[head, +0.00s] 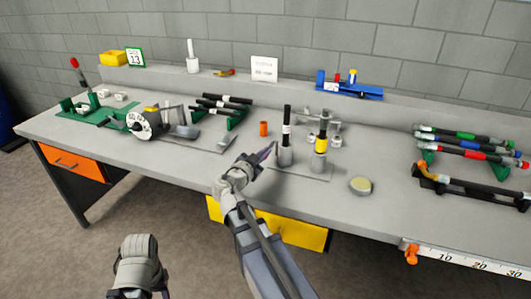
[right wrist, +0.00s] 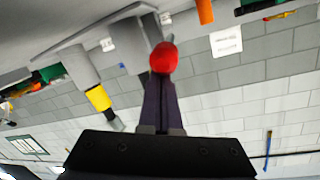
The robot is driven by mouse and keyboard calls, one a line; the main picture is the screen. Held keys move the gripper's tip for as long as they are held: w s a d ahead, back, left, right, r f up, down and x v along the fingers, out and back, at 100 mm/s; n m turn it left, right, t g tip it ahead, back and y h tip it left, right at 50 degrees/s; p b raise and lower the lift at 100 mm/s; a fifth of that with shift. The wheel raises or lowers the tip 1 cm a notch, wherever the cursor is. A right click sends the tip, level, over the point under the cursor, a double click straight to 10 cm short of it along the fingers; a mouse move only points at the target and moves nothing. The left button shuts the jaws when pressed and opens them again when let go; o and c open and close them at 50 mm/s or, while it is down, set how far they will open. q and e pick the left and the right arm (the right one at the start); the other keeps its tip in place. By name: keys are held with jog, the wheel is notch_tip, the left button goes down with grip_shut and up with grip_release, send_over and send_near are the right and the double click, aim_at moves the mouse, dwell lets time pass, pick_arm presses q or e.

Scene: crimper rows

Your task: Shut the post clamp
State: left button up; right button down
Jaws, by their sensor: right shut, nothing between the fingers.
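The post clamp appears to be the grey sleeve (head: 285,156) around the foot of an upright black rod (head: 287,116) on a flat plate on the bench. In the right wrist view, a red knob (right wrist: 163,57) on a thin grey lever shows right at my fingertips; whether they touch it I cannot tell. My right gripper (head: 268,152) is shut and empty, just left of the sleeve in the head view; its fingers (right wrist: 164,98) are together in the wrist view. My left gripper (head: 140,293) is low at the left, off the bench, its fingers cut by the frame.
A yellow-banded upright post (head: 320,144) stands just right of the sleeve. An orange cylinder (head: 264,129) is behind my right gripper, and a round tin (head: 360,186) lies to the right. Racks of rods (head: 470,150) fill the right end. The bench front is mostly clear.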

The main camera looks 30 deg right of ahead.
jog(key=shift+s+a+f, duration=0.1)
jog(key=shift+a+f, duration=0.05)
jog(key=shift+f, duration=0.25)
dwell(0.3)
jog(key=shift+s+r, duration=0.1)
jog(key=shift+r, duration=0.4)
notch_tip(320, 180, up, 4)
jog(key=s+d+p, duration=0.1)
jog(key=d+p, duration=0.1)
jog(key=p, duration=0.2)
jog(key=s+a+f+b, duration=0.1)
jog(key=a, duration=0.1)
jog(key=s+a+f+b, duration=0.1)
jog(key=s+a, duration=0.1)
jog(key=a, duration=0.1)
jog(key=s+a+f+b, duration=0.1)
jog(key=a, duration=0.1)
jog(key=shift+s+a+f, duration=0.15)
jog(key=shift+s+a, duration=0.15)
jog(key=shift+s, duration=0.05)
jog(key=shift+s+a, duration=0.3)
jog(key=shift+a, duration=0.2)
jog(key=shift+f, duration=0.1)
